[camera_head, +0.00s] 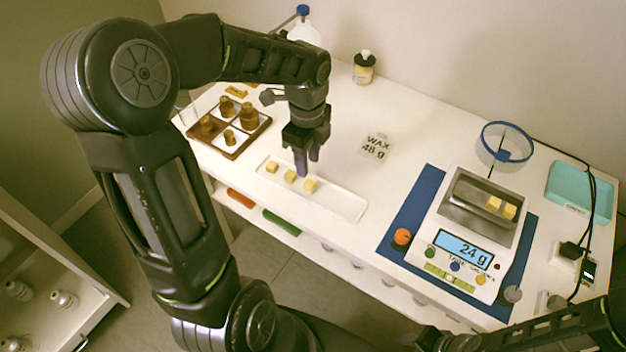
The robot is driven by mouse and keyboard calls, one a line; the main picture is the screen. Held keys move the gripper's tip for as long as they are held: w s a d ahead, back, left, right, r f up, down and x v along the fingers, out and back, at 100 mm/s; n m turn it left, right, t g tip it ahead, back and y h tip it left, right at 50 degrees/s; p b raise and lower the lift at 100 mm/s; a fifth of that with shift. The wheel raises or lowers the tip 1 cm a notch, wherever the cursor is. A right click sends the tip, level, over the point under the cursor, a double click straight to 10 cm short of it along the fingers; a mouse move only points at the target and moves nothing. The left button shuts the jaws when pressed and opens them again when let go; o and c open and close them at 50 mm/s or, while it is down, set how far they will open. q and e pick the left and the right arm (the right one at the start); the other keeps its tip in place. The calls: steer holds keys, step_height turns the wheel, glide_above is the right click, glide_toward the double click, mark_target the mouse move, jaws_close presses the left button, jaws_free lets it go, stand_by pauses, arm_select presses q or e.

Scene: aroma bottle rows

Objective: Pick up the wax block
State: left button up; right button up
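Three pale yellow wax blocks, left (272,167), middle (290,175) and right (310,185), stand in a row on a white tray (345,205). My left gripper (307,168) points down just above the right block, with its fingers a little apart and nothing seen between them. A card (376,147) reads "WAX 48 g". My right gripper (432,340) is partly in view at the bottom edge; its fingers are unclear.
A divided tray (222,149) with brown bottles stands left of the wax tray. The scale sits on a blue mat (407,215) near an orange knob (402,237). A blue ring stand (506,143), a teal tray (578,192) and cables lie at right.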

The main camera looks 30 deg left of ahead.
mark_target(309, 183)
arm_select(q)
steer(key=shift+f, duration=1.35)
steer(key=shift+w+f, duration=0.15)
steer(key=shift+f, duration=2.45)
jaws_close()
